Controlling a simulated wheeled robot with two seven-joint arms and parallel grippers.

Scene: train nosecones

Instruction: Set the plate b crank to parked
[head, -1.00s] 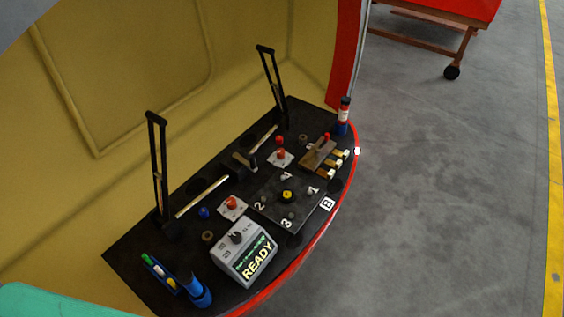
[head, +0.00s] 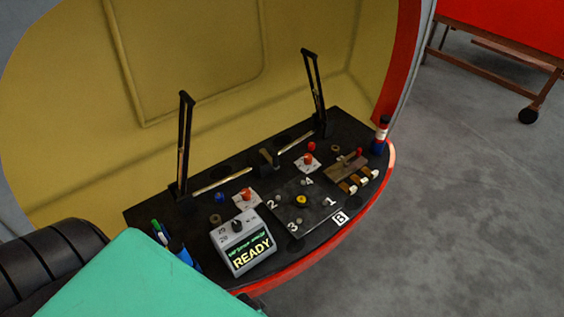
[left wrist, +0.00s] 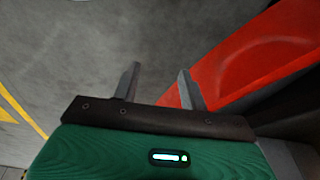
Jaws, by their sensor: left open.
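The dark plate marked B (head: 316,212) lies flat on the black console deck, with numbers 1 to 4 around a yellow hub (head: 301,200). I cannot clearly make out a crank arm on it. Two white plates with orange-red knobs, one near (head: 246,196) and one far (head: 308,161), sit behind it. In the left wrist view my left gripper (left wrist: 159,85) is open and empty, its two grey fingers apart over grey floor beside a red surface. In the head view only my green left arm housing shows at lower left; its fingers are hidden. My right gripper is not in view.
A grey box reading READY (head: 243,246) stands left of the numbered plate. Two tall black levers (head: 184,140) rise at the back. A red cart (head: 500,25) is beyond, with clear floor between.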

